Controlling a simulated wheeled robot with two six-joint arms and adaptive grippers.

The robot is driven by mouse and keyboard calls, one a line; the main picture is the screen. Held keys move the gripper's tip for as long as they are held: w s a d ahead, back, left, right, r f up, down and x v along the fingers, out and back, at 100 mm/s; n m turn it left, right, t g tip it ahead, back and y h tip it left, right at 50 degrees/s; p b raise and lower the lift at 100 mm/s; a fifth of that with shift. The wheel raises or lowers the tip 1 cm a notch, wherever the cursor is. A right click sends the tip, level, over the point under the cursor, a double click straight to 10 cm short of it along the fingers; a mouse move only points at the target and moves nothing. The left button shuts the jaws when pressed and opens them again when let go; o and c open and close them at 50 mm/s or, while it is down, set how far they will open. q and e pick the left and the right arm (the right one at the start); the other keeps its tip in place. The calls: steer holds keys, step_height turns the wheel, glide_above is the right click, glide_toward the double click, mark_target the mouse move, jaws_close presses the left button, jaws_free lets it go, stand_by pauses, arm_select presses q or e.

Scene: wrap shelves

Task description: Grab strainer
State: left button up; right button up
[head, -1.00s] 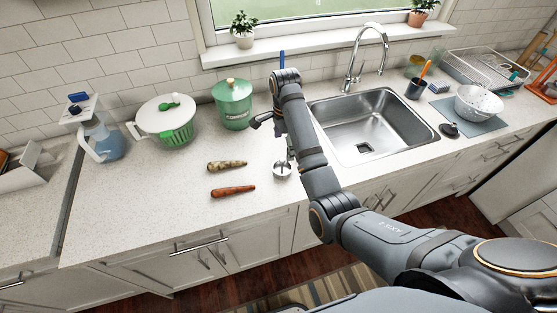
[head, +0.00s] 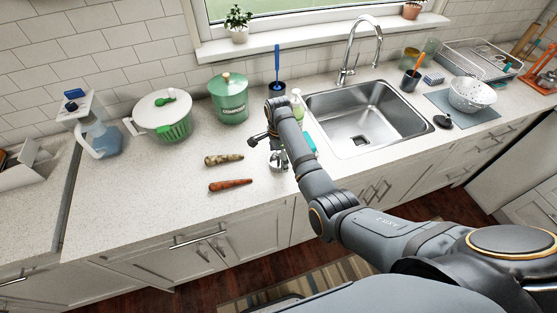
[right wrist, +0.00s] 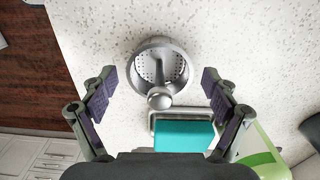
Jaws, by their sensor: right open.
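The strainer (right wrist: 160,62) is a small round metal sink basket with holes and a central knob. In the right wrist view it sits upright on the speckled counter. In the head view it shows partly (head: 279,165) beneath my right gripper (head: 275,152), on the counter left of the sink. In the right wrist view my right gripper (right wrist: 158,78) is open, its purple-padded fingers apart on either side of the strainer's knob. I cannot tell how far above it they are. My left gripper is not in view.
A teal sponge (right wrist: 184,135) in a metal dish lies close beside the strainer. A soap bottle (head: 297,105) and brush holder (head: 277,87) stand behind my arm. Two carrot-like vegetables (head: 230,185) lie to the left. The sink (head: 370,120) is to the right.

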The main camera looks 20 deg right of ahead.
steer(key=c, duration=1.2)
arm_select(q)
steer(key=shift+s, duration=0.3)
